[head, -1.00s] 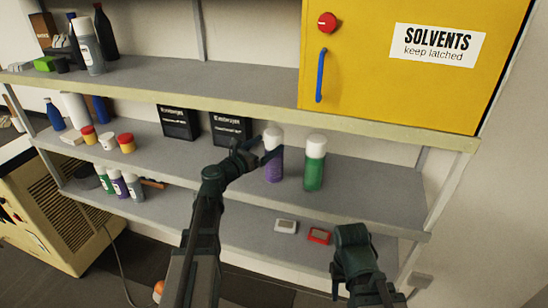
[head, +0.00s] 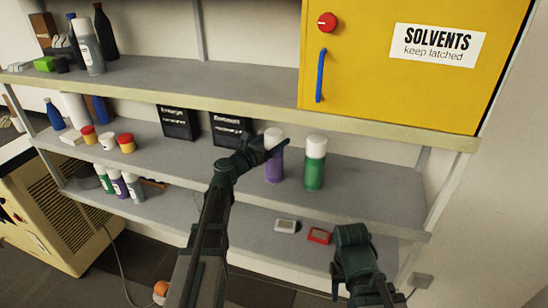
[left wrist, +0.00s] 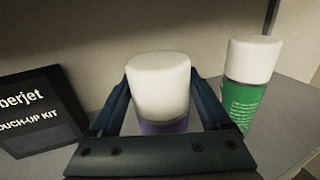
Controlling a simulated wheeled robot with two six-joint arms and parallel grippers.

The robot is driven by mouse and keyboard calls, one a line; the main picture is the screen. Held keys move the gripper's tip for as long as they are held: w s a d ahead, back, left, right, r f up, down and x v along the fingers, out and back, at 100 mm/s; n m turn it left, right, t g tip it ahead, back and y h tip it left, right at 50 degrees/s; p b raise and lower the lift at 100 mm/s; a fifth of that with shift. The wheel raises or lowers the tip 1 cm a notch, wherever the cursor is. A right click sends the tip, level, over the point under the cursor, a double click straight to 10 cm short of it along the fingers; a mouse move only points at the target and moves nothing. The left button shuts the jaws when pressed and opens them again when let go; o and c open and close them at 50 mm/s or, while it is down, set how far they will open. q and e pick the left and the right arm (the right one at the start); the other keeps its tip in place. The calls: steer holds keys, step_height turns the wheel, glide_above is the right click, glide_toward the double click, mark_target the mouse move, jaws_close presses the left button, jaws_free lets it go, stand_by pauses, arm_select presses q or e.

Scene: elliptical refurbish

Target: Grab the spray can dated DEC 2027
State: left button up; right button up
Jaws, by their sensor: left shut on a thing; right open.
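A purple spray can with a white cap (head: 274,164) stands upright on the middle shelf. My left gripper (head: 268,150) is around it, shut on it. In the left wrist view the white cap (left wrist: 160,85) and a strip of purple (left wrist: 163,128) show between the fingers. A green can with a white cap (head: 314,163) stands just to its right, apart from it, and also shows in the left wrist view (left wrist: 248,85). No date is readable on either can. My right gripper (head: 352,240) is low at the right, away from the cans, its fingertips not clearly seen.
Two black kit boxes (head: 180,123) (head: 230,130) stand left of the cans. More cans (head: 117,183) stand on the lower shelf at left. A white gadget and a red gadget (head: 318,236) lie on the lower shelf. The yellow solvents cabinet (head: 400,50) is above.

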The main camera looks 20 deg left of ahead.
arm_select(q)
jaws_close()
steer(key=shift+r, duration=0.1)
